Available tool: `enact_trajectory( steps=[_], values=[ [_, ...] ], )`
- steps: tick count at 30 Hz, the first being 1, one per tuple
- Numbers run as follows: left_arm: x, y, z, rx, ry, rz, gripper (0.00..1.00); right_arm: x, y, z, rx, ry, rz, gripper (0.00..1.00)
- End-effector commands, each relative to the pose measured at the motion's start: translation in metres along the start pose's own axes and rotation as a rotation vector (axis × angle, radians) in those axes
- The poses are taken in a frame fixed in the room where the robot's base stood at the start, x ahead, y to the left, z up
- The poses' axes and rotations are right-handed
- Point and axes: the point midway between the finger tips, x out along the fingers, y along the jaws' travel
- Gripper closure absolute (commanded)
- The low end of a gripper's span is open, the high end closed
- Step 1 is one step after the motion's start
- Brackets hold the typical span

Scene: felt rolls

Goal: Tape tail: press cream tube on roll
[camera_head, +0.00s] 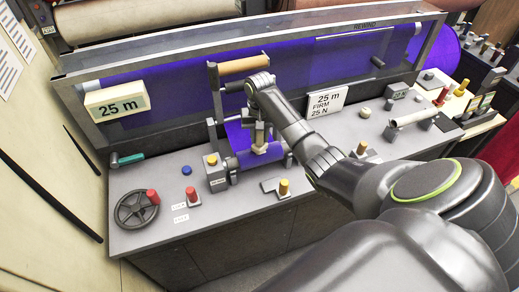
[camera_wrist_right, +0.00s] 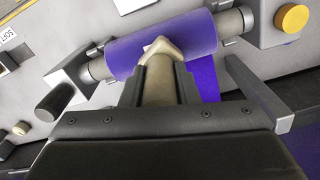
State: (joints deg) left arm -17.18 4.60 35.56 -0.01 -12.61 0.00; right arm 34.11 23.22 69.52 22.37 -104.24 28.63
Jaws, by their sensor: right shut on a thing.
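The purple roll (camera_head: 260,156) lies on a core between stands on the grey bench. It also shows in the right wrist view (camera_wrist_right: 198,34), with the core (camera_wrist_right: 228,22) protruding at its ends. My right gripper (camera_head: 259,132) is above the roll, pointing down. In the right wrist view, my right gripper (camera_wrist_right: 158,82) is shut on a cream tube (camera_wrist_right: 156,88). The tube's pale, angled tip (camera_wrist_right: 162,46) overlaps the roll's surface and appears to touch it. A small cream patch shows on the roll under the gripper in the head view. My left gripper is not in view.
A tan roller (camera_head: 243,66) stands behind the roll. A 25 m sign (camera_head: 326,102) and a white tube on supports (camera_head: 414,117) are to the right. A handwheel (camera_head: 136,209), red knob (camera_head: 193,198) and yellow-topped posts are near the front edge.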

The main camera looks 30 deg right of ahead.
Motion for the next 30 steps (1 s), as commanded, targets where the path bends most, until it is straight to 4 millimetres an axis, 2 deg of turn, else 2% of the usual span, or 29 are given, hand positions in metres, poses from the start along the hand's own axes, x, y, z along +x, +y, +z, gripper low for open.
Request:
enact_trajectory(
  steps=[21, 30],
  values=[
    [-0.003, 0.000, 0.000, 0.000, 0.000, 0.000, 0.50, -0.059, 0.000, -0.001, 0.000, 0.004, 0.000, 1.00],
    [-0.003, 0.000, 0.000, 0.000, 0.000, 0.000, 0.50, -0.068, 0.000, 0.000, -0.001, 0.001, 0.000, 1.00]
  ],
)
